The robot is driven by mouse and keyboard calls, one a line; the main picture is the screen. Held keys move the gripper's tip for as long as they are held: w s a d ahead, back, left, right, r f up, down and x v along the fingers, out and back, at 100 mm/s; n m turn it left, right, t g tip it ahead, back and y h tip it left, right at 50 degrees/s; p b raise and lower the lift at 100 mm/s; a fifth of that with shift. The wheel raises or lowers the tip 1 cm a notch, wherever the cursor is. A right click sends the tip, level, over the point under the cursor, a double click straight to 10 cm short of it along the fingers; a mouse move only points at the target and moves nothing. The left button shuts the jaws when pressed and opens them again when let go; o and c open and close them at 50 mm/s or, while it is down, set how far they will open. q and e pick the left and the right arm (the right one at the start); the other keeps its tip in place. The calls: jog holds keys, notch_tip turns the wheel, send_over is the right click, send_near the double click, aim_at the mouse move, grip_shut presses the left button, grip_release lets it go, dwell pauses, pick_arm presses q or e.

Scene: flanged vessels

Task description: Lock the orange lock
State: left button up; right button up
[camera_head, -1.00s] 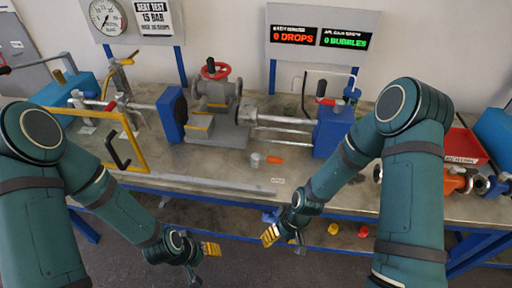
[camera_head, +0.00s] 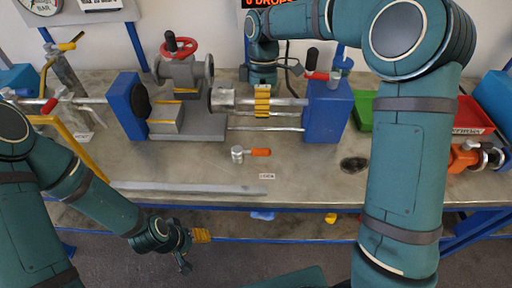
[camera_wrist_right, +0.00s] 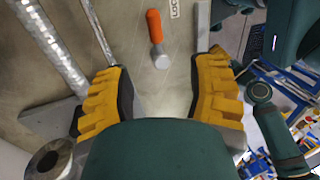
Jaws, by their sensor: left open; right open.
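The orange lock (camera_head: 258,152) lies on the bench top in front of the clamp rods. It has an orange handle and a short silver cylinder end. It also shows in the right wrist view (camera_wrist_right: 155,28), with its silver end nearer my fingers. My right gripper (camera_head: 262,102) is open and empty, above the rods and behind the lock. In the right wrist view its yellow fingers (camera_wrist_right: 160,90) are spread apart, and the lock shows beyond the gap, not touched. My left gripper (camera_head: 200,236) is open and empty in front of the bench's front edge.
A small printed label (camera_head: 267,176) lies in front of the lock. A grey bar (camera_head: 190,188) lies along the bench front. The grey valve (camera_head: 182,75) sits in the blue-ended clamp (camera_head: 328,110). Red (camera_head: 470,115) and green (camera_head: 363,110) bins stand at right.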

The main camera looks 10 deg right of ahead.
aim_at(260, 149)
pick_arm(q)
jog(key=f+b, duration=0.2)
jog(key=w+f+b, duration=0.1)
jog(key=f, duration=0.1)
jog(key=shift+w+f+b, duration=0.1)
jog(key=shift+f+b, duration=0.2)
jog(key=shift+b, duration=0.05)
pick_arm(e)
jog(key=x, duration=1)
jog(key=w+x, duration=0.1)
jog(key=x, duration=0.4)
jog(key=shift+f, duration=0.1)
jog(key=shift+s, duration=0.1)
grip_shut()
